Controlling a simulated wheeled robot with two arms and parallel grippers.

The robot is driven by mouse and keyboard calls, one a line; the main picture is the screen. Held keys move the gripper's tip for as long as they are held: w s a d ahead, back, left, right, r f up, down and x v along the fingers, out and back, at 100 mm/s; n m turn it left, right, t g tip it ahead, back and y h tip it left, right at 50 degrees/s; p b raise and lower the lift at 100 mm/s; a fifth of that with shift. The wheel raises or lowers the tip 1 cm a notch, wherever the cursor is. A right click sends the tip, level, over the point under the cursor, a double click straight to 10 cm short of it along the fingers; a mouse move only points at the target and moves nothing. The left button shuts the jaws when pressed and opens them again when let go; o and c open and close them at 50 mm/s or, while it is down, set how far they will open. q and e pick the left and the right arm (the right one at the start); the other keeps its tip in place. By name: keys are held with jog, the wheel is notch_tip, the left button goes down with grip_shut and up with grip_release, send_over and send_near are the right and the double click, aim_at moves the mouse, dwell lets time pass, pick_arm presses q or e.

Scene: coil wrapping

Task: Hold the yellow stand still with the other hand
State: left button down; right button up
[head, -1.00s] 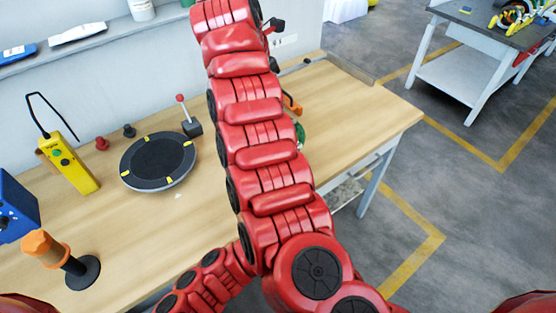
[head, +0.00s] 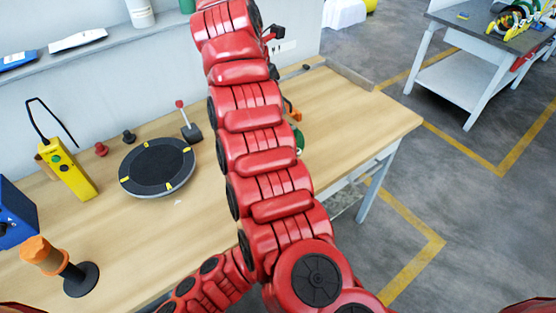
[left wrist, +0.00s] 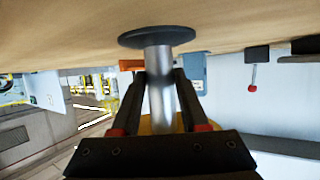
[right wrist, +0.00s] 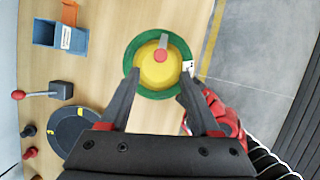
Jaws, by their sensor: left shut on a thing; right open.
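The yellow stand (right wrist: 150,70) is seen from above in the right wrist view, with a red knob (right wrist: 161,56) and a grey bar on top. A green ring (right wrist: 150,94) surrounds its yellow top. In the left wrist view its grey metal post (left wrist: 158,75) joins a dark round base (left wrist: 157,38). My left gripper (left wrist: 161,76) is shut on this post, below the yellow part. My right gripper (right wrist: 158,75) is open over the stand, one finger at each side of the yellow top. In the head view a red arm of mine hides most of the stand; only a green edge (head: 299,139) shows.
A black turntable (head: 157,166), a yellow pendant control (head: 70,178), a red-knobbed lever (head: 190,128) and an orange-topped post (head: 45,255) stand on the wooden table (head: 350,112). A blue box (right wrist: 58,36) with an orange part lies near the stand. The table's right side is largely clear.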

jog(key=w+d+r+m+t+h, duration=0.2)
jog(key=w+d+m+t, duration=0.1)
jog(key=w+d+m, duration=0.4)
jog(key=w+d+r+m+t+h, duration=0.25)
jog(key=w+d+m, duration=0.2)
jog(key=d, duration=0.55)
jog(key=w+d+r+m+t+h, duration=0.2)
jog(key=d+r+m+t+h, duration=0.3)
jog(key=d+r+m+t, duration=0.6)
jog(key=s+a+f+n+t+y, duration=0.2)
jog(key=s+a+f+n+y, duration=0.15)
jog(key=y, duration=0.65)
jog(key=s+a+f+n+t+y, duration=0.25)
jog(key=s+a+y, duration=0.2)
jog(key=y, duration=0.55)
jog(key=s+a+f+m+g+y, duration=0.1)
jog(key=s+a+f+g+y, duration=0.2)
jog(key=s+a+f+g, duration=0.5)
jog(key=s+a+f+m+g+y, duration=0.1)
jog(key=s+f+g+y, duration=0.15)
jog(key=f, duration=1.05)
jog(key=shift+n+g, duration=0.25)
jog(key=shift+g, duration=0.1)
jog(key=x, duration=1.1)
jog(key=shift+a+r, duration=0.15)
jog(key=shift+a, duration=0.1)
